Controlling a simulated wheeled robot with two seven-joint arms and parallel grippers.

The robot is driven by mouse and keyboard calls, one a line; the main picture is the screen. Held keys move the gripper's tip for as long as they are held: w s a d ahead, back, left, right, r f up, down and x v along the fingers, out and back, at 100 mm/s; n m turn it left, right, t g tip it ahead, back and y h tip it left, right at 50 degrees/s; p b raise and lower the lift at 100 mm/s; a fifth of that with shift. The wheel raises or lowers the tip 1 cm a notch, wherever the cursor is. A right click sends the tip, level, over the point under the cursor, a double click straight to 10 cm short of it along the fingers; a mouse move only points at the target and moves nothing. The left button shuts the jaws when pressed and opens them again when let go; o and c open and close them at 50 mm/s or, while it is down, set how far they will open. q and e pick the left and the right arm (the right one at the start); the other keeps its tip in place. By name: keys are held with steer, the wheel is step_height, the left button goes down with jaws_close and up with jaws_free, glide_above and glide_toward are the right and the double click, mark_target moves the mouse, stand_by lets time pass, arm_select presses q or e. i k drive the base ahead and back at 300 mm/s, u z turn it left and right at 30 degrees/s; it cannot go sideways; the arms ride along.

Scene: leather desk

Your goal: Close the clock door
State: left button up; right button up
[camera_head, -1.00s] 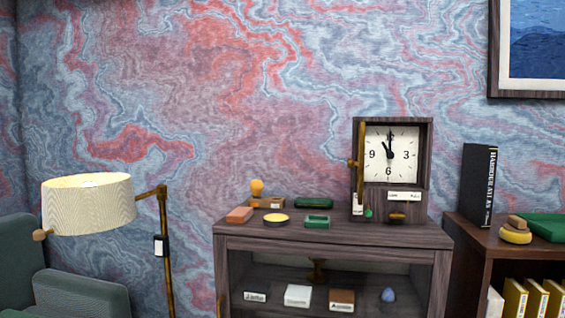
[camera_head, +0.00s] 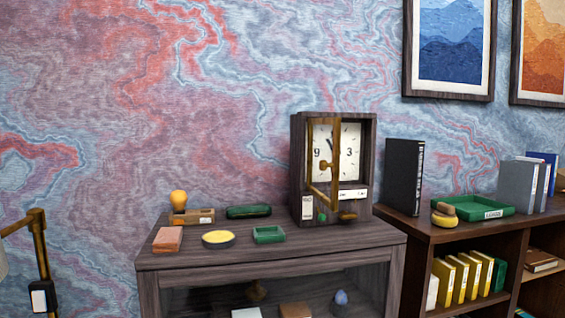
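A dark wooden clock (camera_head: 366,170) with a white dial (camera_head: 351,139) stands at the right back of the dark wooden cabinet top. Its brass-framed door (camera_head: 311,150) stands open, swung out from the left side of the case towards me. The door's frame crosses the left part of the dial, and a brass knob (camera_head: 325,166) shows on it. Neither of my grippers is in view.
On the cabinet (camera_head: 270,250) left of the clock are a yellow-topped wooden item (camera_head: 178,200), a reddish block (camera_head: 168,239), a yellow round dish (camera_head: 218,238) and a green tray (camera_head: 268,235). A bookshelf (camera_head: 425,229) stands at the right, a lamp (camera_head: 42,260) at the left.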

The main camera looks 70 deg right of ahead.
mark_target(332, 203)
steer(key=z, duration=2.25)
steer(key=k, duration=0.2)
steer(key=u, duration=0.15)
